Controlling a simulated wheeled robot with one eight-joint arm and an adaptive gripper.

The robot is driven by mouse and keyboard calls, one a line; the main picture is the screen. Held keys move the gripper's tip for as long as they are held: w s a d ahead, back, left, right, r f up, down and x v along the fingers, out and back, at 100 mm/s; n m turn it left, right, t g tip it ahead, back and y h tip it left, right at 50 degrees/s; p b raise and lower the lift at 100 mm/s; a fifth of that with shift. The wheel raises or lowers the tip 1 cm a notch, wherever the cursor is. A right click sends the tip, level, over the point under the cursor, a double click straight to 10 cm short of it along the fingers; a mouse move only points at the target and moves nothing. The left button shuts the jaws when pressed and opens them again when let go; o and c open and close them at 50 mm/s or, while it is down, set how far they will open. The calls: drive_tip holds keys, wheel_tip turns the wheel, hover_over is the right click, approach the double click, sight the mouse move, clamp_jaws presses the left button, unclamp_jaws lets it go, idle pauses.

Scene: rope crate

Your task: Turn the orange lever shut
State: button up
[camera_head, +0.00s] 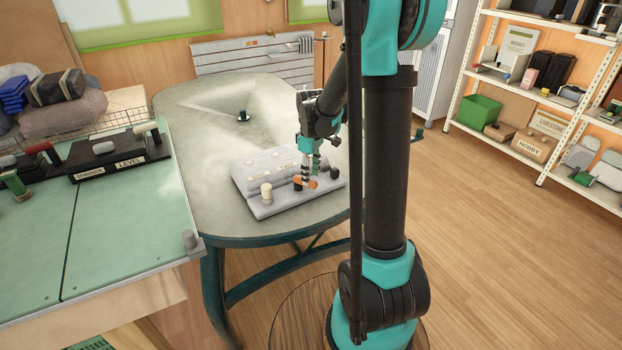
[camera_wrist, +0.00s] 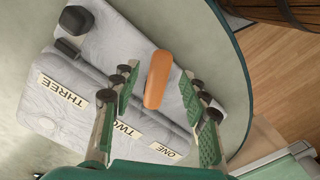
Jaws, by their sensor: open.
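The orange lever (camera_head: 309,184) sits at the front of a pale grey panel (camera_head: 262,209) on the oval table. In the wrist view the orange lever (camera_wrist: 158,78) is a rounded bar, slightly tilted, lying between my fingers. My gripper (camera_head: 311,172) points down over the lever. In the wrist view my gripper (camera_wrist: 163,84) is open, with a gap on each side of the lever. The panel (camera_wrist: 112,45) carries labels reading THREE, TWO and ONE; TWO is partly hidden by a finger. The lever's pivot is not clear to see.
A cream knob (camera_head: 266,193) stands left of the lever, and a dark knob (camera_head: 334,173) stands to its right. A small dark fitting (camera_head: 243,116) is on the table behind. The table around the panel is mostly clear.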

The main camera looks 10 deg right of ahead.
drive_tip(key=shift+f, duration=1.05)
clamp_jaws()
